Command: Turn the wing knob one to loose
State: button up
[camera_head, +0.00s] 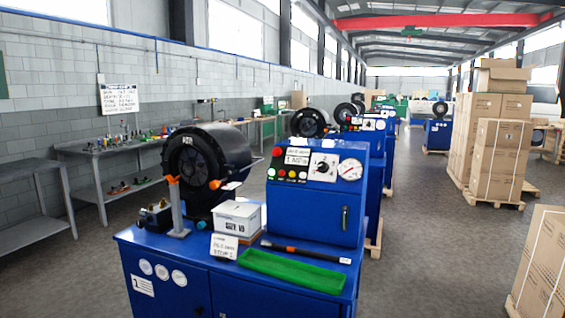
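A blue crimper machine (302,215) stands close in front of me. Its raised control panel carries a dark knob (323,168) on a white square plate, between the coloured buttons and the round gauge (350,169). This looks like the wing knob, but its shape and its pointer setting are too small to tell. A white label (297,156), partly readable with a "1", sits to the left of the knob. My gripper is not in view, and nothing touches the knob.
A green tray (291,271), a dark rod (305,255), a white box (237,216) and a small sign (224,246) lie before the panel. A large black crimping head (207,160) stands left. Similar machines stand behind.

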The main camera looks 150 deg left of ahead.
aim_at(230, 168)
jog(key=z, duration=0.3)
jog(key=k, duration=0.25)
jog(key=z, duration=2.9)
jog(key=k, duration=0.25)
jog(key=z, duration=1.55)
jog(key=k, duration=0.2)
jog(key=z, duration=0.7)
